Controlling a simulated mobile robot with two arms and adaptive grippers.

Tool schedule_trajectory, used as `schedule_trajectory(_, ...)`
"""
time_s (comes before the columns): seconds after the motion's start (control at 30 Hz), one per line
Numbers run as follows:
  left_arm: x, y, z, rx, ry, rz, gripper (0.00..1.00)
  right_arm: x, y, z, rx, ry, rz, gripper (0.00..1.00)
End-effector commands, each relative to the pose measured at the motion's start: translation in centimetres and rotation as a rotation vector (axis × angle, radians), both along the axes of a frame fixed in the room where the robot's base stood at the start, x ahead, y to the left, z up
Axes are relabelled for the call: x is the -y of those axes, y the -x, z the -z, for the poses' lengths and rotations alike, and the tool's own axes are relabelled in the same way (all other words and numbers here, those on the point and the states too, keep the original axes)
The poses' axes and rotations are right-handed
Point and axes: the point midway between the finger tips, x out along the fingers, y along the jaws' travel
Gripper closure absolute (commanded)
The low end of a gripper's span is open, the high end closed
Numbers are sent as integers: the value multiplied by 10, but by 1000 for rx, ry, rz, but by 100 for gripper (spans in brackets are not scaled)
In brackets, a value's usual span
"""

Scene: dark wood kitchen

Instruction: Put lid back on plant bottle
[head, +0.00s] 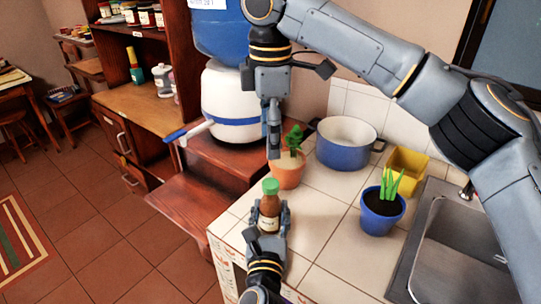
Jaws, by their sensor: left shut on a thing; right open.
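A brown bottle (269,213) stands upright near the left edge of the white tiled counter. A green lid (270,187) sits at its top; I cannot tell how firmly it is seated. My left gripper (269,208) comes from below with a finger on each side of the bottle and is shut on it. My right gripper (273,143) points down above and behind the bottle, apart from the lid. It is open and holds nothing visible; its fingers overlap from this angle.
A terracotta pot (287,174) with a cactus stands just behind the bottle. A blue plant pot (381,215), a blue-and-white pot (345,153), a yellow container (407,168) and a sink (465,250) are to the right. A water dispenser (228,105) is behind left.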

Motion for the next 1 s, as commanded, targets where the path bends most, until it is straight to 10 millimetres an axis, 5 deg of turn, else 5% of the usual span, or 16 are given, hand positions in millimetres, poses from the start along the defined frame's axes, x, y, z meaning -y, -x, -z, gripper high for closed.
schedule_trajectory(0.43,0,0,0,0,0,0,100,0,0,-15,-1,0,-1,41)
schedule_trajectory(0.47,0,0,0,0,0,0,52,0,0,-15,-1,0,-1,41)
schedule_trajectory(0.57,0,0,0,0,0,0,31,0,0,-15,-1,0,-1,41)
schedule_trajectory(1.0,0,7,1,-1,0,0,27,0,0,-15,-1,-1,0,41)
